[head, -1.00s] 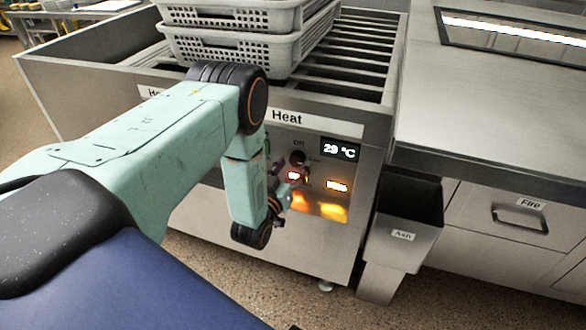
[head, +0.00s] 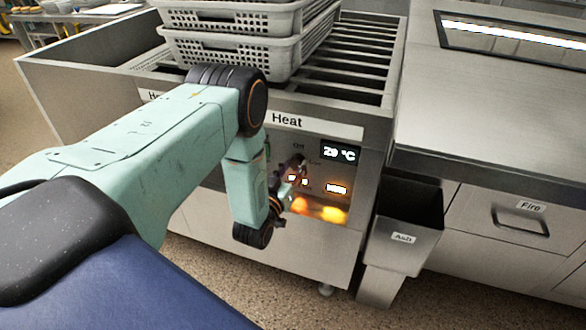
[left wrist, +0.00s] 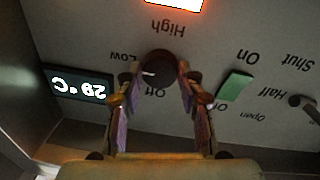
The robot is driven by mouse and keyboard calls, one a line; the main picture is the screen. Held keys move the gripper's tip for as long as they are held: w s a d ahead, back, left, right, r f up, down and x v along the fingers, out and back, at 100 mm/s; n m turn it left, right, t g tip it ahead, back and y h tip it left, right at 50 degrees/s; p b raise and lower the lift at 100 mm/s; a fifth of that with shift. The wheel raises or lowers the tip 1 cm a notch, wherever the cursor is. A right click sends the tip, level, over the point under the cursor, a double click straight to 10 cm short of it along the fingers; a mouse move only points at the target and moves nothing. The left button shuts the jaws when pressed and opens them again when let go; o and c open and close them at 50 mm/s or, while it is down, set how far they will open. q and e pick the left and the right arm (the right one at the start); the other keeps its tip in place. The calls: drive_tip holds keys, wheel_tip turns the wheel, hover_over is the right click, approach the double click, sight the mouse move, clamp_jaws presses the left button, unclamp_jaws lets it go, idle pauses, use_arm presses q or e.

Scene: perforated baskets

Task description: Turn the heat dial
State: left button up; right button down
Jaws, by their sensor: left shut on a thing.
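The heat dial (left wrist: 158,68) is a dark round knob on the steel panel, with Off, Low and High labels around it. In the left wrist view the labels appear upside down, and a small white mark shows on the knob's left side. My left gripper (left wrist: 158,82) has a finger on each side of the knob and is shut on it. In the head view my left gripper (head: 294,172) reaches the panel under the Heat label and partly hides the dial. The display (head: 340,152) reads 29 °C. My right gripper is not in view.
A green switch (left wrist: 235,86) and a small lever (left wrist: 302,104) sit beside the dial in the wrist view. Stacked perforated baskets (head: 235,48) stand on the rails above. An Ash bin (head: 404,222) hangs right of the panel.

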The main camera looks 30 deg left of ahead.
use_arm(q)
drive_tip(key=shift+n, duration=0.3)
drive_tip(key=shift+c, duration=0.2)
drive_tip(key=n+b, duration=0.1)
drive_tip(key=n, duration=0.3)
drive_tip(key=shift+f, duration=0.1)
drive_tip(key=n+b, duration=0.1)
drive_tip(key=n, duration=0.4)
drive_tip(key=n+b, duration=0.1)
drive_tip(key=n, duration=0.3)
drive_tip(key=shift+n+y, duration=0.3)
drive_tip(key=shift+n, duration=0.1)
drive_tip(key=shift+d+n+b, duration=0.1)
drive_tip(key=shift+n+b, duration=0.7)
drive_tip(key=shift+n, duration=1.3)
drive_tip(key=shift+y, duration=0.3)
drive_tip(key=o, duration=1.2)
drive_tip(key=shift+c, duration=0.2)
